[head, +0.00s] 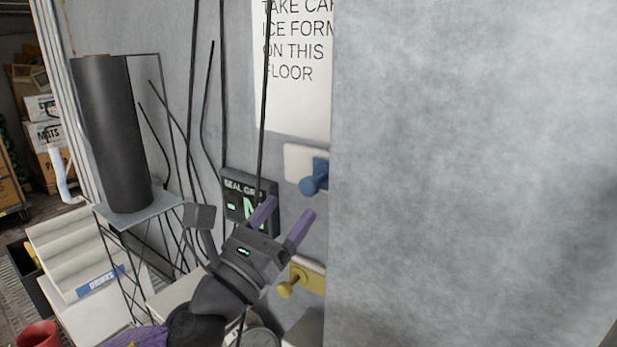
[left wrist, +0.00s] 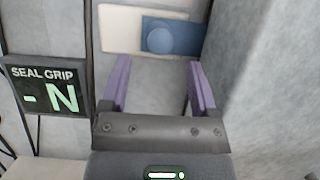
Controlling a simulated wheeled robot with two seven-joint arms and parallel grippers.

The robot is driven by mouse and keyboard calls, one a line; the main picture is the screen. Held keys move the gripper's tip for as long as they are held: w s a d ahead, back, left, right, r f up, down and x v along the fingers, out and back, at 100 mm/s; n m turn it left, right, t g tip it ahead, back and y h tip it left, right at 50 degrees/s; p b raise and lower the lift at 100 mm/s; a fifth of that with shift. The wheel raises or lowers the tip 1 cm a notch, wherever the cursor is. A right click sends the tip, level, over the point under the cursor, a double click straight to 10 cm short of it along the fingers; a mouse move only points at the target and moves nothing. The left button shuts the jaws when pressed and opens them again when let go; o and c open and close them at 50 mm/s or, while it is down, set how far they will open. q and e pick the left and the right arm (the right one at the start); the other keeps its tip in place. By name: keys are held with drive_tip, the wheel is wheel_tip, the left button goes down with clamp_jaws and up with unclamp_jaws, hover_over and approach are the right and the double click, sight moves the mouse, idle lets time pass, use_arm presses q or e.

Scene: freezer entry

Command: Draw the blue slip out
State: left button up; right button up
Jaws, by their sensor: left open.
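The blue slip (head: 314,180) has a round blue knob and sits at a cream plate (head: 298,160) on the grey wall, beside a wall corner. In the left wrist view the blue slip (left wrist: 172,36) shows as a flat blue piece with its knob, at the plate's right end. My left gripper (head: 283,222) is open and empty, below the blue slip in the head view. In the left wrist view its purple fingers (left wrist: 158,78) stand apart, with the knob beyond them. They do not appear to touch it. My right gripper is not in view.
A seal grip display (head: 235,190) reading "- N" hangs left of the fingers. Dark cables run down the wall. A dark roll (head: 110,135) stands on a wire stand at left. A blank wall (head: 470,170) fills the right.

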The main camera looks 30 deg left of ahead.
sight(304, 187)
use_arm(q)
drive_tip(key=p+x, duration=0.2)
drive_tip(key=x, duration=0.3)
drive_tip(key=shift+r, duration=0.15)
drive_tip(key=shift+w+d, duration=0.1)
drive_tip(key=shift+w, duration=0.55)
clamp_jaws()
idle(0.6)
